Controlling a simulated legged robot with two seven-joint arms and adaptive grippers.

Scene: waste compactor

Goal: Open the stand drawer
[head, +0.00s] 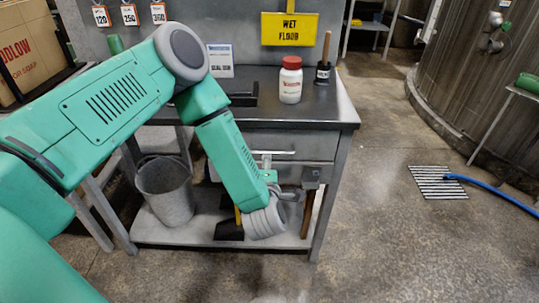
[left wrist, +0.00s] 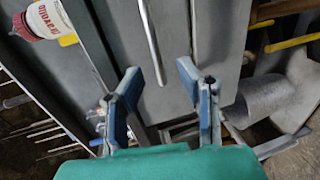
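The stand drawer (head: 312,146) is a grey front under the stand's dark top in the head view, and it looks shut. Its pale bar handle (head: 275,153) runs across the front. In the left wrist view the handle (left wrist: 150,40) is a light bar on the grey drawer front (left wrist: 185,40), turned nearly upright in the picture. My left gripper (left wrist: 160,88) is open, with its blue fingers on either side of the handle's near end. I cannot tell whether they touch it. In the head view my left forearm and wrist hide part of the drawer. My right gripper is not in view.
A white bottle with a red cap (head: 290,80) and a dark plunger-like tool (head: 323,68) stand on the stand top (head: 325,105). A grey bucket (head: 166,192) is on the lower shelf (head: 180,233). The floor to the right is mostly clear, with a drain grate (head: 437,183) and blue hose (head: 495,190).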

